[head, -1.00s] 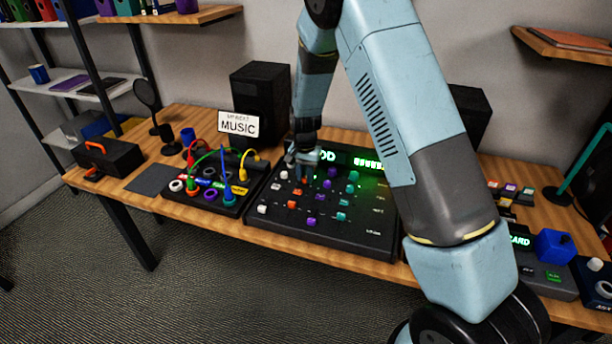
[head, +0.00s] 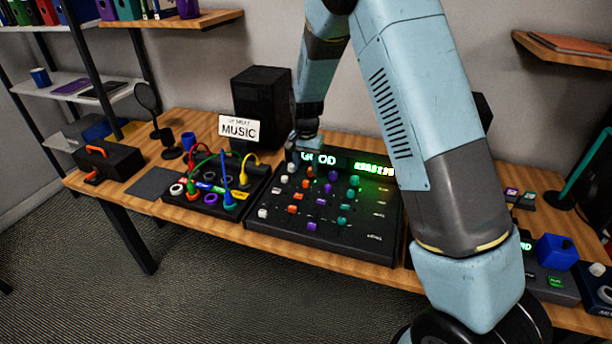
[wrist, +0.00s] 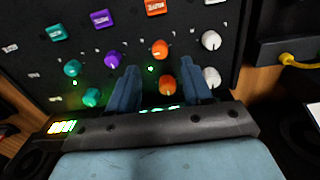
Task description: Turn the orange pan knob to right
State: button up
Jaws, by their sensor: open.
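The black mixer panel (head: 345,235) lies on the desk with columns of white, orange, purple and teal controls. In the wrist view, two round orange knobs (wrist: 160,49) (wrist: 167,84) show in the orange column, with an orange square button (wrist: 155,6) beyond them. I cannot read which knob is the pan one. My gripper (wrist: 159,68) is open and empty, its blue fingers spread either side of the orange column. In the head view my gripper (head: 303,140) is above the panel's back left edge. The orange controls (head: 298,197) show in front of it, apart from it.
A lit green display (head: 375,168) runs along the panel's back. Left of the panel is a black patch box with coloured cables (head: 227,172). A MUSIC sign (head: 239,129) and a speaker (head: 262,100) stand behind. A blue cube (head: 555,249) is at the right.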

aim_at(307, 182)
notch_tip(307, 182, up, 8)
dwell(0.5)
jog(key=s+d+r+n+t+y, duration=0.1)
jog(key=s+d+r, duration=0.6)
jog(key=r, duration=0.3)
jog(key=s+d+r+n+t, duration=0.1)
jog(key=s+d+r+t, duration=0.1)
jog(key=s+d+r, duration=0.6)
jog(key=s+d+r+n+t, duration=0.1)
jog(key=s+d+r, duration=0.1)
jog(key=s, duration=0.7)
jog(key=s+d+r+n+t+h, duration=0.1)
jog(key=s+d, duration=0.3)
jog(key=s, duration=0.6)
jog(key=shift+s+d+r+t, duration=0.15)
jog(key=shift+d+r+t, duration=0.15)
jog(key=shift+r, duration=0.6)
